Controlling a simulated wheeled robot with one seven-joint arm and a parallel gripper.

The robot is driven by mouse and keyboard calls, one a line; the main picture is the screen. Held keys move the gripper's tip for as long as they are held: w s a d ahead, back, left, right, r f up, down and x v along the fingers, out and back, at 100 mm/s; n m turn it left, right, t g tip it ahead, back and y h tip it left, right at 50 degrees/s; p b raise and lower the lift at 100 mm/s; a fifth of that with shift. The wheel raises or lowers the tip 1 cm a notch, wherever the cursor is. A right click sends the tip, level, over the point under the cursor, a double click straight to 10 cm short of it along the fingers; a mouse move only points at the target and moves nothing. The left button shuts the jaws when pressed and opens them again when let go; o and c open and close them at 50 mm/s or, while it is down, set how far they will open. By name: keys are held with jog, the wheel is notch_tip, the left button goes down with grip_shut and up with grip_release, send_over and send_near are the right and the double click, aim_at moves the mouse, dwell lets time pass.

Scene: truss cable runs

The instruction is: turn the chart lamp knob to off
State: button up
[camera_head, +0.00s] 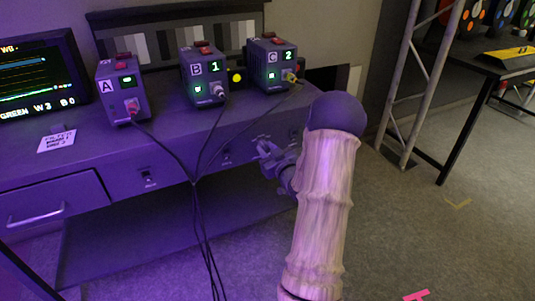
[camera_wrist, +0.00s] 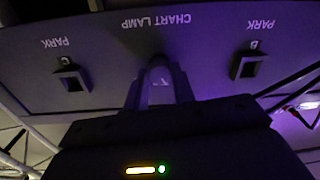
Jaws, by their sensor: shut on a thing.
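The chart lamp knob (camera_wrist: 159,84) is on the desk's front panel, by the upside-down "CHART LAMP" lettering in the wrist view. My gripper (camera_wrist: 160,72) is shut on the knob, with a finger at each side of it. In the head view my gripper (camera_head: 267,151) reaches the desk front below box C and covers most of the knob. A pale mark shows on the knob face, but I cannot tell which setting it points to.
Sockets marked PARK C (camera_wrist: 72,77) and PARK B (camera_wrist: 248,65) flank the knob. Boxes A (camera_head: 122,90), B (camera_head: 204,76) and C (camera_head: 271,65) stand on the desk (camera_head: 200,125), with cables hanging down its front. A truss leg (camera_head: 410,80) stands at right.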

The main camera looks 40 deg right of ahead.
jog(key=n+b, duration=0.3)
jog(key=n, duration=0.2)
jog(key=shift+f+b, duration=0.1)
jog(key=shift+b, duration=0.2)
dwell(0.4)
jog(key=o, duration=1)
jog(key=s+a+p, duration=0.1)
jog(key=s, duration=0.4)
jog(key=s+a+p, duration=0.1)
jog(key=s, duration=0.5)
jog(key=s+a+p, duration=0.1)
jog(key=s, duration=0.5)
jog(key=shift+a+r+p, duration=0.3)
jog(key=shift+r+p, duration=0.05)
